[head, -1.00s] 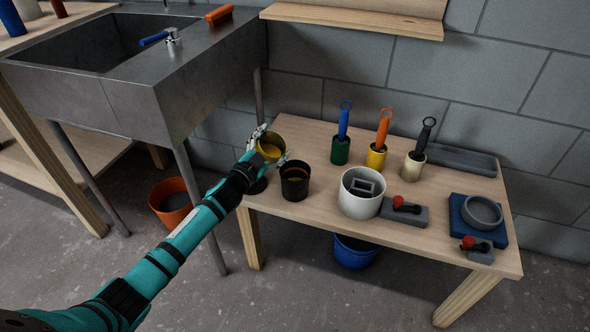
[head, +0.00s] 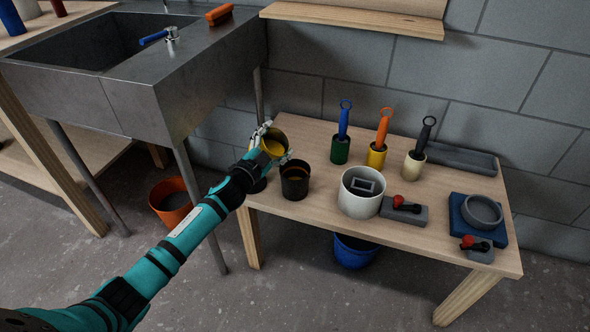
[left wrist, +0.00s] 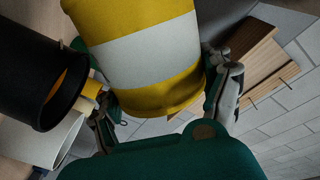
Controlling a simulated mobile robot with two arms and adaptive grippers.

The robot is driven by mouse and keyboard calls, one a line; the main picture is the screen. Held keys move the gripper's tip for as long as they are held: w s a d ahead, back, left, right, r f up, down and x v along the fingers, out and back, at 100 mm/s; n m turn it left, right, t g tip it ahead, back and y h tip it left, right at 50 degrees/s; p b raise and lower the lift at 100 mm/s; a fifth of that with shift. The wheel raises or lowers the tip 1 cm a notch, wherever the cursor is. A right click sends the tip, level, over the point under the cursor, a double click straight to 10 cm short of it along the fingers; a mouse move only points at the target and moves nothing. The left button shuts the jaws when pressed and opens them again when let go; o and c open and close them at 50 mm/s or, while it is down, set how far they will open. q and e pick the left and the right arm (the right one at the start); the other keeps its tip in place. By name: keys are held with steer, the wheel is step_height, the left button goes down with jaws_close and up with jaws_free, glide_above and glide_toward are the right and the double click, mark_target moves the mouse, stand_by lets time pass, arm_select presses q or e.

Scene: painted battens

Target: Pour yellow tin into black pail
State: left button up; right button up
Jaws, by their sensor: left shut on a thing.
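The yellow tin (head: 275,146) is held by my left gripper (head: 271,152) just above the bench, at the upper left of the black pail (head: 295,189) in the head view. The tin is tilted, with its dark mouth partly showing. In the left wrist view the tin (left wrist: 150,62) has a broad white band, and my fingers (left wrist: 165,100) sit on both sides of it. The black pail (left wrist: 35,82) lies close at the left there, with yellow-orange showing inside its rim. I cannot tell whether anything is flowing. My right gripper is not in view.
A white pot (head: 358,198) stands right of the pail. Handled tools in green, yellow and cream holders (head: 415,167) stand behind. A grey block with a red knob (head: 404,211) and a blue slab (head: 470,235) lie right. The sink (head: 150,100) is left.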

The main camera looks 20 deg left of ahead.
arm_select(q)
steer(key=shift+d+r+m, duration=0.2)
steer(key=shift+m, duration=0.2)
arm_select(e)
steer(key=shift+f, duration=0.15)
arm_select(q)
steer(key=shift+d+f+m+b, duration=0.15)
steer(key=shift+f+m+b, duration=0.2)
steer(key=shift+m+b, duration=0.25)
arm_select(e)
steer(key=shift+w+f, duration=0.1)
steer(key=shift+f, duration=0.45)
arm_select(q)
steer(key=shift+f+m+b, duration=0.2)
steer(key=shift+m+b, duration=0.1)
steer(key=shift+b, duration=0.1)
steer(key=shift+s+d, duration=0.1)
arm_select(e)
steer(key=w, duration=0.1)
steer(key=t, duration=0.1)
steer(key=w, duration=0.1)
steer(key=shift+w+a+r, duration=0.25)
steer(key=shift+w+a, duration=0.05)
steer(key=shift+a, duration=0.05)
